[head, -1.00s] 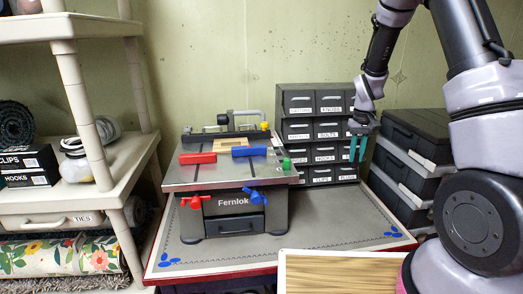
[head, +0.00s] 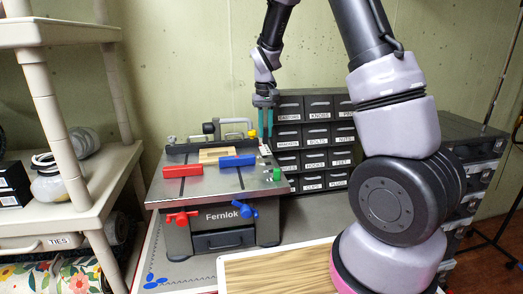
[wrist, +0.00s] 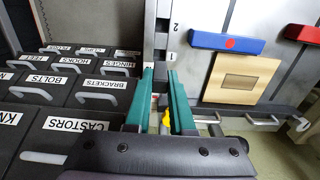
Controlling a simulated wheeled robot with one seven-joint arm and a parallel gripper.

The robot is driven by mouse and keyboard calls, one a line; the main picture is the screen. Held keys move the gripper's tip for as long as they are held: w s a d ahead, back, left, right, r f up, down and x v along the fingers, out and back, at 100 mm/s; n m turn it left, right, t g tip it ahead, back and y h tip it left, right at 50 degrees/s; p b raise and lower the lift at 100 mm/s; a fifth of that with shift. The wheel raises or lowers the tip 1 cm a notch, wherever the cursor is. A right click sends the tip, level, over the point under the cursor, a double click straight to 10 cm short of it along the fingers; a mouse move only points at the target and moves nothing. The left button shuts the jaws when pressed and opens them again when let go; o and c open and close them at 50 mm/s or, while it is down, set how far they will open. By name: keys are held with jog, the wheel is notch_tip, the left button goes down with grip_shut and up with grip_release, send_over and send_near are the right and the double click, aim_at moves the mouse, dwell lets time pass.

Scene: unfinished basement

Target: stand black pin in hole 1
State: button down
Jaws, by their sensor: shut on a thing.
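My gripper (head: 265,123), with teal fingers, is above the right rear part of the grey Fernlok bench machine (head: 220,178). In the wrist view its fingertips (wrist: 160,75) are close together and point at the slotted strip (wrist: 160,42) along the machine's edge. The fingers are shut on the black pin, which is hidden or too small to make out. Printed marks "1" (wrist: 171,58) and "2" (wrist: 176,25) stand beside the strip; mark 1 is just past the fingertips. The opening of hole 1 is not clear to see.
A drawer cabinet (head: 316,130) stands close beside the machine. On the machine top are a red bar (head: 182,177), a blue bar (head: 238,160), a wooden plate (wrist: 240,80) and a green knob (head: 277,174). A yellow part (wrist: 167,120) lies below my fingers. A wooden board (head: 275,272) is in front.

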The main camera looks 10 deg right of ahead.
jog(key=shift+f, duration=2.8)
jog(key=shift+f, duration=0.2)
jog(key=shift+f, duration=0.45)
jog(key=c, duration=0.8)
grip_release()
jog(key=shift+r, duration=0.1)
